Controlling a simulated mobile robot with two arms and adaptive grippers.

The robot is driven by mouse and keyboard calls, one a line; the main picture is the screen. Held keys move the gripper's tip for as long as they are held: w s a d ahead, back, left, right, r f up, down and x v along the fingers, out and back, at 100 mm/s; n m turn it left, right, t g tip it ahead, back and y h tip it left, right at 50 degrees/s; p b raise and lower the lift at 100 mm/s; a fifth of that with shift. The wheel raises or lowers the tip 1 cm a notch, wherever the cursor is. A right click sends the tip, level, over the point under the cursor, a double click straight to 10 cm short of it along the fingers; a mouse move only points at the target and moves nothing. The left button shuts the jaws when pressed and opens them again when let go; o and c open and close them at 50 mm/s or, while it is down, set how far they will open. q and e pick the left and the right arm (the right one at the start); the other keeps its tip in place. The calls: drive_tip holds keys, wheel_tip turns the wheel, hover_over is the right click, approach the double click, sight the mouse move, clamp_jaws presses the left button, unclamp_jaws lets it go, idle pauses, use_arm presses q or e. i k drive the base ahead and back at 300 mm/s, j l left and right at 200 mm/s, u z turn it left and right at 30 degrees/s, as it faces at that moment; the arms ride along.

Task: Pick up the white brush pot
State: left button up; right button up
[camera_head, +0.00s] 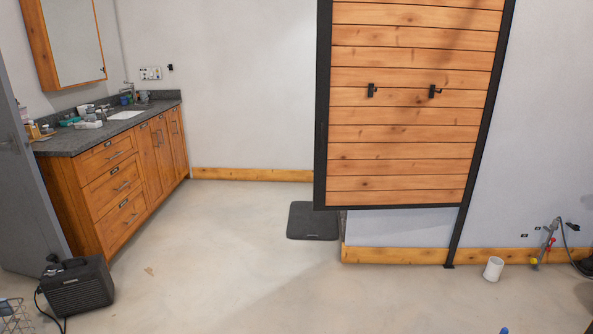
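A white pot (493,269) stands on the concrete floor at the lower right, close to the wooden baseboard. It looks upright and its rim faces up. Its inside is too small to make out. Neither of my grippers shows in the head view.
A wooden vanity (125,180) with a dark counter and small items stands at left. A black heater-like box (78,287) with a cable sits front left. A dark mat (313,221) lies by the wooden panel (415,140). Pipes (548,243) are right of the pot. The middle floor is clear.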

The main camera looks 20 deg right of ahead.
sight(495, 266)
drive_tip(key=i+z, duration=0.35)
drive_tip(key=i, duration=0.55)
drive_tip(key=i+j+z, duration=0.1)
drive_tip(key=i+z, duration=0.25)
drive_tip(key=i, duration=0.6)
